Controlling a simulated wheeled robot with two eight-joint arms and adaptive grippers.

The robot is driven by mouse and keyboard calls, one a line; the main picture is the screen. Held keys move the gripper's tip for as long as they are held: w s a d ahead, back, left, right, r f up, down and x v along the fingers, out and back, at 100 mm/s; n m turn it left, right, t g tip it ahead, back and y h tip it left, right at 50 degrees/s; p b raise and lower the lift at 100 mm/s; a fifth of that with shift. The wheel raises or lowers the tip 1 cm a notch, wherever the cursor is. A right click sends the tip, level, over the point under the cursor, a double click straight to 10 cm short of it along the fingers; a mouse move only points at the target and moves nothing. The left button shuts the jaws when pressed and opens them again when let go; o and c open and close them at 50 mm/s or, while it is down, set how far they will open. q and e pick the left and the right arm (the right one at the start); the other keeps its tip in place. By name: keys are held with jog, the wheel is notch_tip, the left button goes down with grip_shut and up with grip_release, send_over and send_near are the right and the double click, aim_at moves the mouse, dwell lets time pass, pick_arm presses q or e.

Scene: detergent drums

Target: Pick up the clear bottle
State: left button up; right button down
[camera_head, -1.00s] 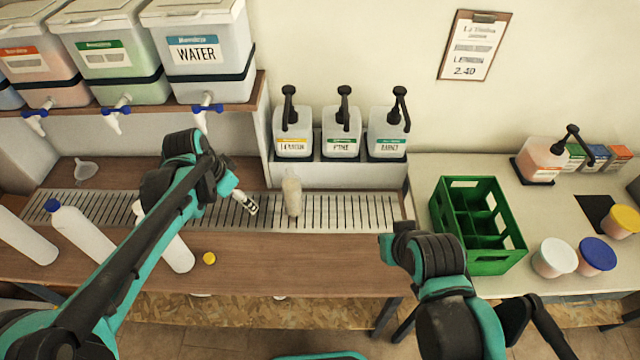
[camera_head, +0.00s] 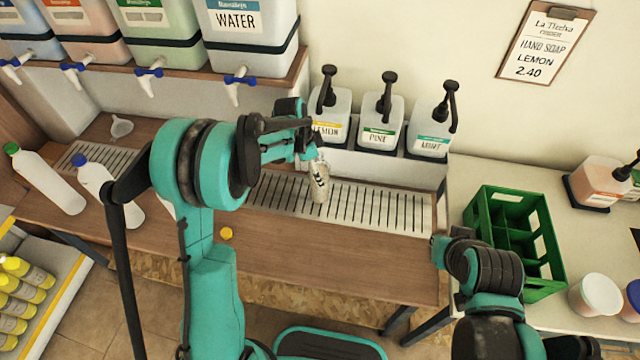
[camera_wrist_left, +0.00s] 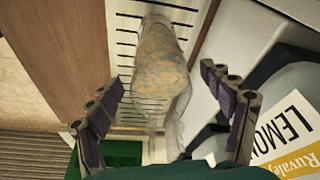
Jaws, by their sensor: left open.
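The clear bottle (camera_head: 320,190) stands on the slotted drain grating, below the lemon pump bottle, its upper part partly hidden by my left gripper (camera_head: 310,163). In the left wrist view the clear bottle (camera_wrist_left: 160,65) looks cloudy with tan patches. It lies between the two spread fingers of my left gripper (camera_wrist_left: 162,78), with a visible gap on each side. The left gripper is open and not closed on anything. My right arm shows at the lower right of the head view, but its gripper is out of view.
Three pump bottles (camera_head: 382,120) stand on a ledge just behind. White bottles (camera_head: 50,182) lie at the left, and a yellow cap (camera_head: 226,233) is on the wooden counter (camera_head: 330,265). A green crate (camera_head: 550,280) stands at the right. The counter's front is mostly clear.

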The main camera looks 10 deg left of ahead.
pick_arm(q)
jog(key=shift+x, duration=1)
jog(key=c, duration=1.7)
